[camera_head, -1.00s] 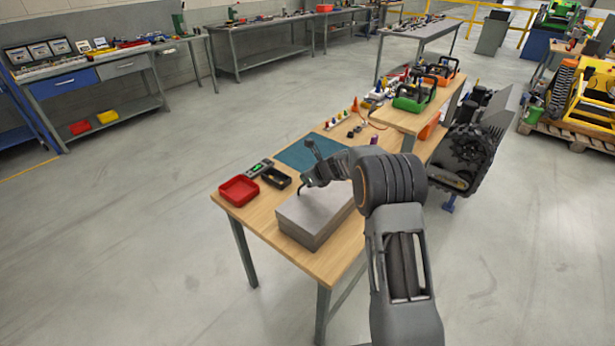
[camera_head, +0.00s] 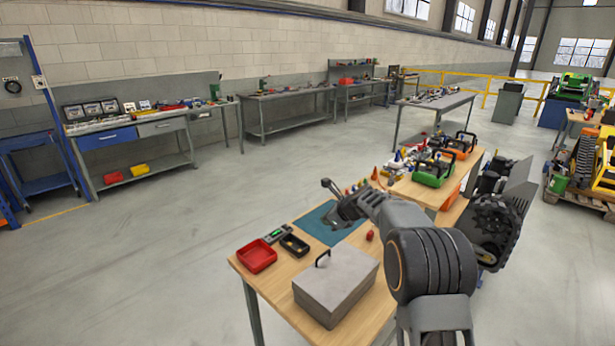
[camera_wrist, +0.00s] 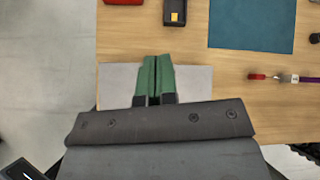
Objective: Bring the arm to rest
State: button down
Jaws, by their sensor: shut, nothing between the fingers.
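My arm reaches forward from the lower right and is bent, clear of the bench top. The grey box (camera_head: 336,287) with a dark handle stands on the bench. Its pale top (camera_wrist: 196,84) lies partly behind my fingers in the wrist view.
A red tray (camera_head: 257,257), a black tray (camera_head: 295,246) and a blue-green mat (camera_head: 317,222) lie on the bench. Green and orange toolboxes stand on a raised board (camera_head: 421,192) farther back. Dark machinery (camera_head: 495,228) stands close right of my arm. Open floor lies left.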

jog(key=s+f+n+g, duration=0.2)
jog(key=s+f+n, duration=0.2)
jog(key=s+n, duration=0.15)
jog(key=s+d+r+n+h, duration=0.2)
jog(key=s+n, duration=0.4)
jog(key=s, duration=0.4)
jog(key=s+d+r+n+h, duration=0.2)
jog(key=s+n, duration=0.5)
jog(key=s, duration=0.4)
jog(key=s+d+r+n+h, duration=0.2)
jog(key=s+n, duration=0.4)
jog(key=s, duration=0.5)
jog(key=shift+r+g, duration=0.3)
jog(key=shift+r, duration=0.45)
jog(key=shift+s, duration=0.1)
